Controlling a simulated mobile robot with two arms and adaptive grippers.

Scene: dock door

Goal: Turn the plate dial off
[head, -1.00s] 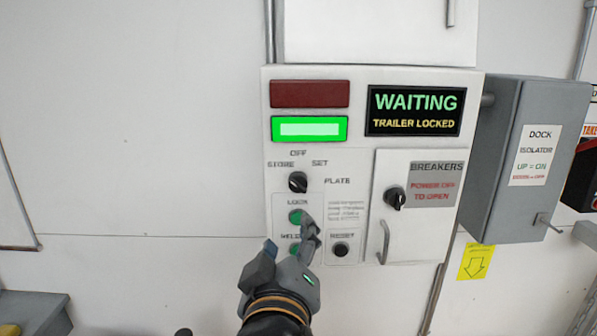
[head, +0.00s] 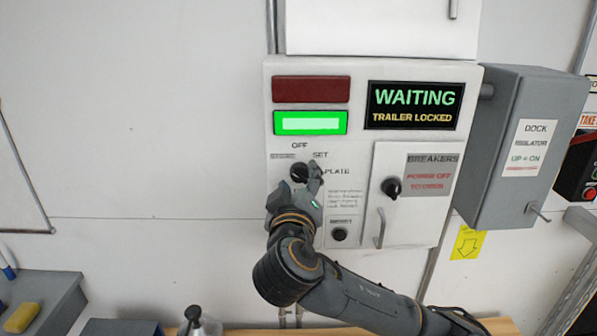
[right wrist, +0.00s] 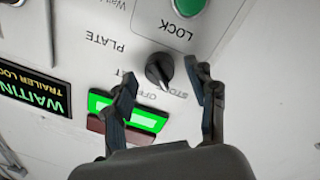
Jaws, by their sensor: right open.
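The plate dial (head: 299,172) is a black knob on the white control panel, with the labels OFF, STORE, SET and PLATE around it. In the right wrist view the dial (right wrist: 159,68) shows upside down, between the two fingers of my right gripper (right wrist: 167,74). The fingers are apart, one on each side, with gaps to the knob. I cannot tell for sure which label the dial points to. In the head view my right gripper (head: 296,183) is at the dial and partly covers it. My left gripper is not in view.
The display (head: 413,107) reads WAITING, TRAILER LOCKED. A green lamp (head: 310,123) is lit below a dark red one (head: 310,89). The green LOCK button (right wrist: 190,6) is close to the dial. The RESET button (head: 339,234), breaker door handle (head: 380,228) and grey isolator box (head: 525,150) lie to the right.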

